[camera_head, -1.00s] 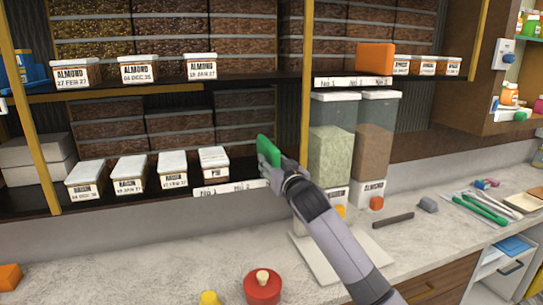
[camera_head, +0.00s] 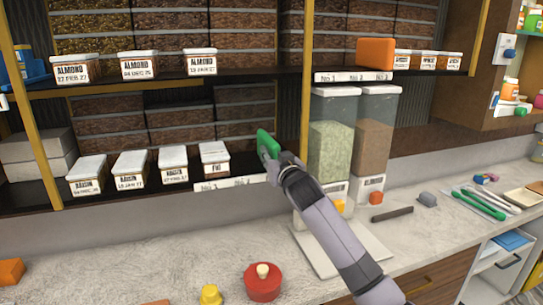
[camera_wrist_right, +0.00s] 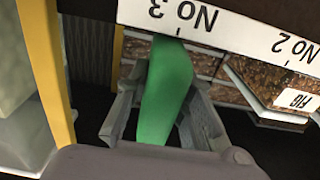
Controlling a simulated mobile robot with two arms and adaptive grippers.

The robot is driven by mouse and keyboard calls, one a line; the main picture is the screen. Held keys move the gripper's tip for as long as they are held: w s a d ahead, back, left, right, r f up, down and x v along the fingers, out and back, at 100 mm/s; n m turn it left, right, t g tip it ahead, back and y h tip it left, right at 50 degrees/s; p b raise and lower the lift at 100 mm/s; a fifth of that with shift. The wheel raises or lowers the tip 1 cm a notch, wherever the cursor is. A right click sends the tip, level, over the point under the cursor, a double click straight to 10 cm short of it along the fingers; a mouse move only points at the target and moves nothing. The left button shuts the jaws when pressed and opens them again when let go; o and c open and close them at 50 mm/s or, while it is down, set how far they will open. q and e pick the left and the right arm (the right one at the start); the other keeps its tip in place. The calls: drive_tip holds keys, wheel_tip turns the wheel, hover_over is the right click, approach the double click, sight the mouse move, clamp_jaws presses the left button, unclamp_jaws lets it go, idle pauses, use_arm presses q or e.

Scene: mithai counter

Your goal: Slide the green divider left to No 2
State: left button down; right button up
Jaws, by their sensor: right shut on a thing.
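The green divider (camera_head: 267,143) stands on the lower shelf, to the right of the box labelled FIG (camera_head: 214,158), with a clear gap between them. My right gripper (camera_head: 276,152) is shut on it from the front. In the right wrist view the divider (camera_wrist_right: 165,90) sits between the two fingers, just behind the No 3 mark (camera_wrist_right: 182,14) on the white label strip. That view is upside down, and the No 2 mark (camera_wrist_right: 296,48) lies on the FIG box side. My left gripper is not in view.
Several white-lidded boxes (camera_head: 131,168) stand left of the FIG box. A yellow post (camera_head: 306,90) rises right of my right gripper. An orange block (camera_head: 375,54) stands on the upper shelf. The counter below holds a red lidded jar (camera_head: 262,285) and tools.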

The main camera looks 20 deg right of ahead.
clamp_jaws()
drive_tip(key=shift+s+a+b, duration=0.1)
drive_tip(key=shift+a+b, duration=0.35)
drive_tip(key=shift+a, duration=1.95)
drive_tip(key=shift+d, duration=0.1)
drive_tip(key=o, duration=0.7)
unclamp_jaws()
drive_tip(key=shift+c, duration=0.2)
drive_tip(key=s, duration=1.2)
drive_tip(key=shift+d, duration=0.25)
